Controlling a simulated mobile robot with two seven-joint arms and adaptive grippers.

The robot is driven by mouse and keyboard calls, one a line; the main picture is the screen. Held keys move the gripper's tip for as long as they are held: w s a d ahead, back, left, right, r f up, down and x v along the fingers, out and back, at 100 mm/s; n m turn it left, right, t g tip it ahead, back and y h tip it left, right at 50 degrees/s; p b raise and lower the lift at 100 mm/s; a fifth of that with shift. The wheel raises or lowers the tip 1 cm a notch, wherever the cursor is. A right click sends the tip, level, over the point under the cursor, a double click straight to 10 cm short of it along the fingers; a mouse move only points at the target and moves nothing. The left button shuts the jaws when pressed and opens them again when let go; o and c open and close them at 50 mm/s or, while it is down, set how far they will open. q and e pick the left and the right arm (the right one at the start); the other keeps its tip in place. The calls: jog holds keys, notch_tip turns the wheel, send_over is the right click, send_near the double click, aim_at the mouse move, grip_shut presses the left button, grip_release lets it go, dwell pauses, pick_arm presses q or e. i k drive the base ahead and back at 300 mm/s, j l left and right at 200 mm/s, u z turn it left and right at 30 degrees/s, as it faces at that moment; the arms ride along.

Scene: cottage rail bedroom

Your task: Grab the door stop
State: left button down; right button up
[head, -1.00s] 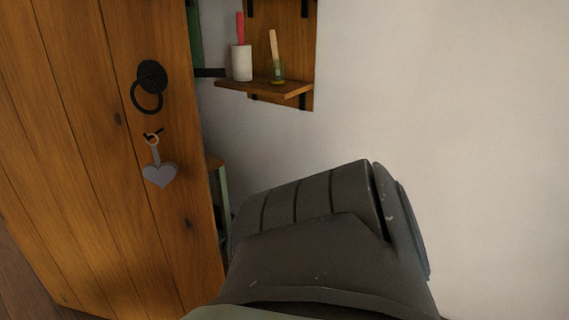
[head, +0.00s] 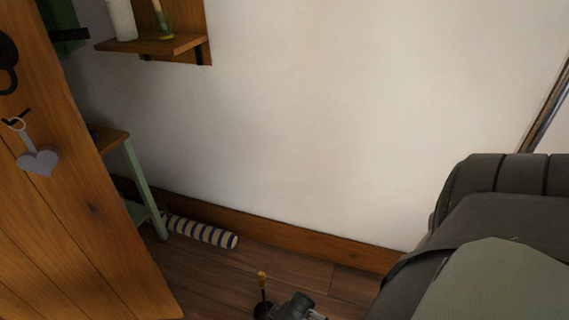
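A small upright thing with a yellow top and a dark stem and base (head: 263,284) stands at the bottom middle of the head view, over the wood floor; it may be the door stop. My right gripper (head: 284,308) seems to be the dark grey part just right of its base. It is cut off by the bottom edge, so its fingers and any contact are unclear. My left gripper is not in view.
A striped roll (head: 205,233) lies on the floor along the wooden skirting board (head: 300,238). A wooden door (head: 70,220) with a hanging grey heart (head: 38,162) stands at left. Behind it are a green-legged stand (head: 143,185) and a wall shelf (head: 165,46).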

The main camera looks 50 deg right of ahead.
aim_at(261, 311)
jog(key=z, duration=1.2)
